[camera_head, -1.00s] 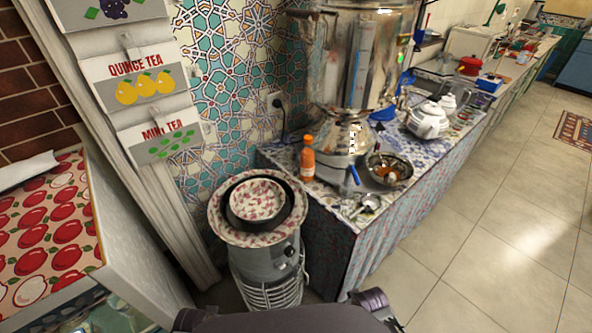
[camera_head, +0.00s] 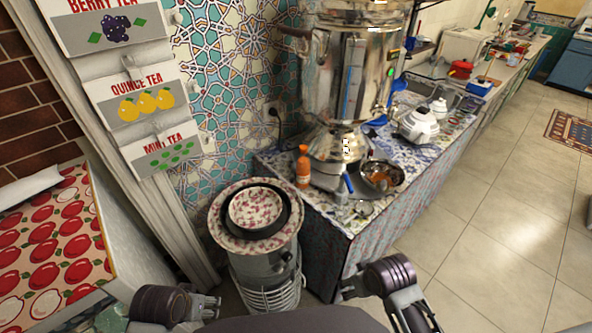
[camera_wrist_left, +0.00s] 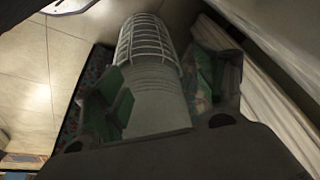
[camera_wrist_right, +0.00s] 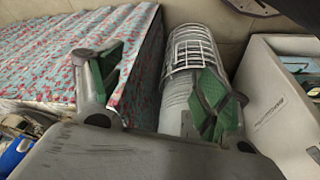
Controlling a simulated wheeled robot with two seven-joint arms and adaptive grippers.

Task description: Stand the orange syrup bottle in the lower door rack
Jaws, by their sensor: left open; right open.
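The orange syrup bottle (camera_head: 303,168) stands upright on the patterned cloth of the long counter, just left of the samovar (camera_head: 344,80). My left gripper (camera_head: 212,306) is low at the front, open and empty. It also shows in the left wrist view (camera_wrist_left: 165,90), with its fingers apart in front of the heater. My right gripper (camera_head: 346,290) is open and empty, low in front of the counter, well below the bottle. It also shows in the right wrist view (camera_wrist_right: 160,85).
A heater (camera_head: 262,268) with a flowered bowl (camera_head: 258,208) on top stands left of the counter. A metal bowl (camera_head: 381,177) and a white teapot (camera_head: 420,124) are right of the bottle. An apple-print surface (camera_head: 40,240) is at left.

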